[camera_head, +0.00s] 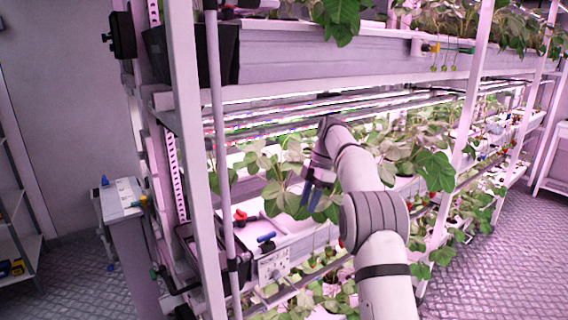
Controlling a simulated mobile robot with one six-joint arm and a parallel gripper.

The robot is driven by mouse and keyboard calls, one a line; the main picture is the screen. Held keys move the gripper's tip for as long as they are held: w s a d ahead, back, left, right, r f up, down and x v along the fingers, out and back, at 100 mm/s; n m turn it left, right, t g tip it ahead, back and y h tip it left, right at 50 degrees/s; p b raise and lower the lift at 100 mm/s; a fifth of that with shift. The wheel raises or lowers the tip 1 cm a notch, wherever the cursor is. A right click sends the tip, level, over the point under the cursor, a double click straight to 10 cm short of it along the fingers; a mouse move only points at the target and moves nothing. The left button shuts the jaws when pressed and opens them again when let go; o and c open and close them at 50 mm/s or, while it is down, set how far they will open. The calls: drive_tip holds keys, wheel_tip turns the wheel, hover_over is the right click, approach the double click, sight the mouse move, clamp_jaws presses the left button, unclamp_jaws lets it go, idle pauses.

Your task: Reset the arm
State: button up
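My gripper (313,196) is at the end of my white and grey arm, which reaches up from the lower right into the middle level of the plant rack. Its two dark bluish fingers point down in front of the strawberry leaves (284,185). The fingers look apart, with a gap between them, and I see nothing held there. Leaves lie close behind the fingers; I cannot tell if they touch. My wrist hides some plants behind it.
A white rack post (190,130) and a thin pipe (218,130) stand left of my arm; another post (466,120) stands to the right. The upper trough (330,58) runs above. A grey cabinet (128,230) is at left. Patterned floor (500,260) is clear at right.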

drive_tip(key=s+d+r+m+t+h, duration=0.1)
drive_tip(key=s+d+r+m, duration=0.15)
drive_tip(key=s+m, duration=0.5)
drive_tip(key=s+d+r+m+t+h, duration=0.15)
drive_tip(key=s+r+m, duration=0.25)
drive_tip(key=s, duration=0.7)
drive_tip(key=s+d+f+m+t, duration=0.1)
drive_tip(key=s+f+m, duration=0.4)
drive_tip(key=s, duration=0.6)
drive_tip(key=s+d+f+m+t, duration=0.1)
drive_tip(key=s+f+m, duration=0.3)
drive_tip(key=s, duration=0.8)
drive_tip(key=shift+f+m+h, duration=0.35)
drive_tip(key=shift+m, duration=0.4)
drive_tip(key=shift+t, duration=0.25)
